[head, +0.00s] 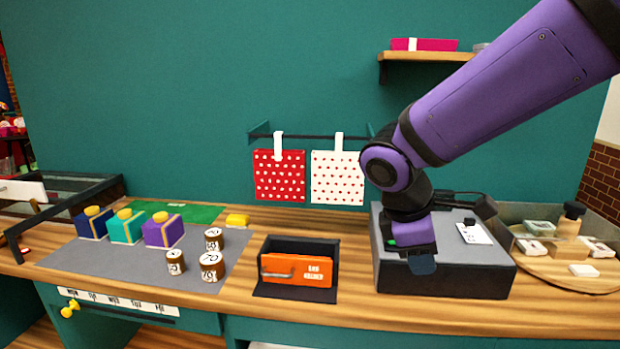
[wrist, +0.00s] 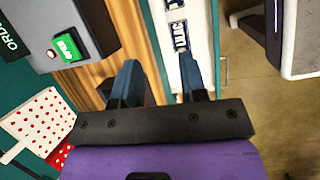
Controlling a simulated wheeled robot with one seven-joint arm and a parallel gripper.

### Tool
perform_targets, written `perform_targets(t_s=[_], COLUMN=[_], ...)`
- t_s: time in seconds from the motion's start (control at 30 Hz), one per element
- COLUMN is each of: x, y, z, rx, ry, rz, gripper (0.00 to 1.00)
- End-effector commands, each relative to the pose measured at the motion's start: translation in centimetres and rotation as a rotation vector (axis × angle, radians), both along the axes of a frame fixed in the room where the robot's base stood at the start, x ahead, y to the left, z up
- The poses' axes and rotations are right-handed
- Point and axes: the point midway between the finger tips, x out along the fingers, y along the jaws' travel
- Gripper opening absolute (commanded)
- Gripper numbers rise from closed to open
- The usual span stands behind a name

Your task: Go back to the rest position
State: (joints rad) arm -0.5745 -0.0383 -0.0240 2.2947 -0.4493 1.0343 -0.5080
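My gripper (head: 421,262) hangs down in front of the grey box (head: 455,278) at the right of the counter in the head view; whether it touches the box cannot be told there. In the wrist view, the two blue fingers of my gripper (wrist: 160,72) stand apart with nothing between them. Below them show the counter's edge and a white labelled strip (wrist: 172,14). A green button (wrist: 67,46) on the grey box shows at upper left in the wrist view, clear of the fingers.
Dotted bags (head: 337,178) hang behind; a shelf (head: 425,56) is above.

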Motion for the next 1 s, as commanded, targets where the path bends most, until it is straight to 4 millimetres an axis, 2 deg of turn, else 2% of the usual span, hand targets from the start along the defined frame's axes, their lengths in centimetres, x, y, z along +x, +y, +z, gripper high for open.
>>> perform_targets(t_s=[0.03, 0.2, 0.5, 0.8, 1.0], x=[-0.6, -2.9, -8.1, -12.6, -13.6], y=[-1.4, -5.2, -10.1, -12.4, -12.8], z=[1.1, 3.7, 7.2, 8.9, 9.2], rx=[0.043, 0.186, 0.433, 0.643, 0.695], ry=[-0.034, -0.137, -0.329, -0.495, -0.534], rz=[-0.077, -0.332, -0.771, -1.114, -1.193], gripper=[0.39, 0.39, 0.39, 0.39, 0.39])
